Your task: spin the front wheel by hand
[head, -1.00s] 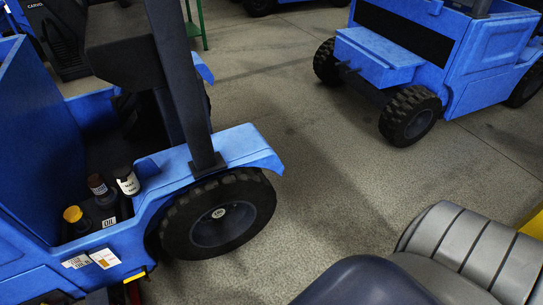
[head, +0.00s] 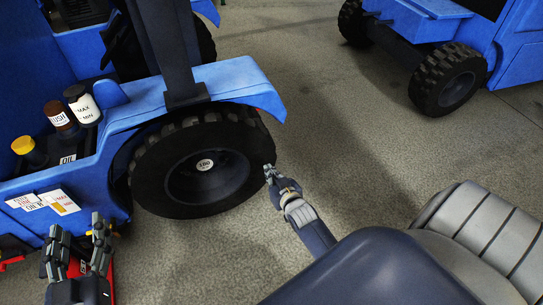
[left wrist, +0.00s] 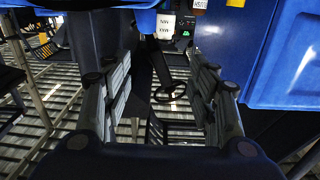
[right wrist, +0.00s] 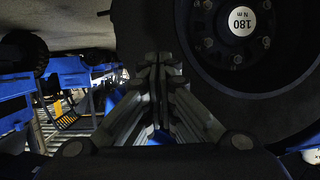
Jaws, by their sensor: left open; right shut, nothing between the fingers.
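The front wheel (head: 152,172) is a black treaded tyre with a dark hub and a round white label, under the blue fender. My right gripper (head: 268,170) is shut and empty at the tyre's right edge. In the right wrist view its fingertips (right wrist: 160,58) overlap the tyre's edge, and the wheel (right wrist: 212,72) fills the right side with a "180 N m" label. I cannot tell whether they touch. My left gripper (head: 78,222) is open and empty at lower left, in front of the blue body; its spread fingers (left wrist: 157,75) show in the left wrist view.
The blue fender (head: 235,80) arches over the wheel. Bottles, including a white one (head: 82,105), stand in a recess left of it. Another blue vehicle (head: 425,25) with black wheels stands at upper right. The floor (head: 330,100) between is clear.

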